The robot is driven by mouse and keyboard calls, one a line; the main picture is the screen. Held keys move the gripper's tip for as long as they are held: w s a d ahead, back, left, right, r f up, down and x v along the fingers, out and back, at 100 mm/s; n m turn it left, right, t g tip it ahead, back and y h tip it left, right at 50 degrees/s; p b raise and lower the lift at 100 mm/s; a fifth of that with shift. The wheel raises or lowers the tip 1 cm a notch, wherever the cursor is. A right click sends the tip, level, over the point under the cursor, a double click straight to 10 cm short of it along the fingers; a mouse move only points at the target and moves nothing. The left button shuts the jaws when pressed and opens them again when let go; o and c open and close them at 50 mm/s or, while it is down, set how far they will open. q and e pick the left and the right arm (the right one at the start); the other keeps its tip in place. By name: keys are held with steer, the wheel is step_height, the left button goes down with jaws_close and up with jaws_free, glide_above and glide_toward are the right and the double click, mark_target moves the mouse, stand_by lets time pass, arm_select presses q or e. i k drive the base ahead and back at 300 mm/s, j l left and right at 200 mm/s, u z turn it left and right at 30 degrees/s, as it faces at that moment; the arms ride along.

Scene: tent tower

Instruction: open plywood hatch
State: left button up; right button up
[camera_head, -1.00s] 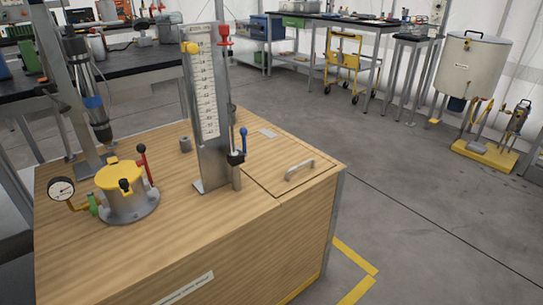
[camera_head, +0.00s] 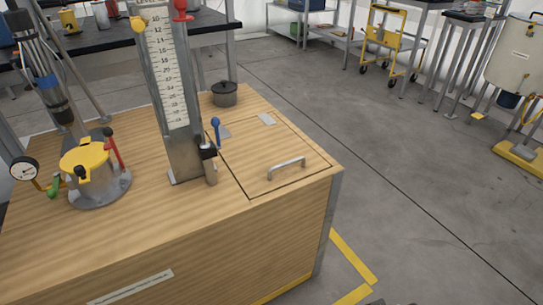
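The plywood hatch (camera_head: 262,155) is a square panel set flush in the top of a wooden cabinet (camera_head: 200,245), at the right end. It lies closed, with a dark seam around it. A grey metal bar handle (camera_head: 286,166) stands on it near the right front. Two small light plates lie at its far edge, one of them a hinge-like plate (camera_head: 266,119). Neither of my grippers shows in the view.
A tall scale column (camera_head: 168,90) with a blue-knobbed lever (camera_head: 216,130) stands just left of the hatch. A dark pot (camera_head: 224,94) stands behind it. A yellow-topped device (camera_head: 90,170) with a gauge (camera_head: 25,170) is at left. Floor right of the cabinet is clear.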

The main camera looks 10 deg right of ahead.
mark_target(262, 154)
steer(key=i+l+u, duration=0.1)
steer(key=l+u, duration=0.25)
steer(key=l, duration=0.4)
steer(key=l+u, duration=0.35)
steer(key=l, duration=0.45)
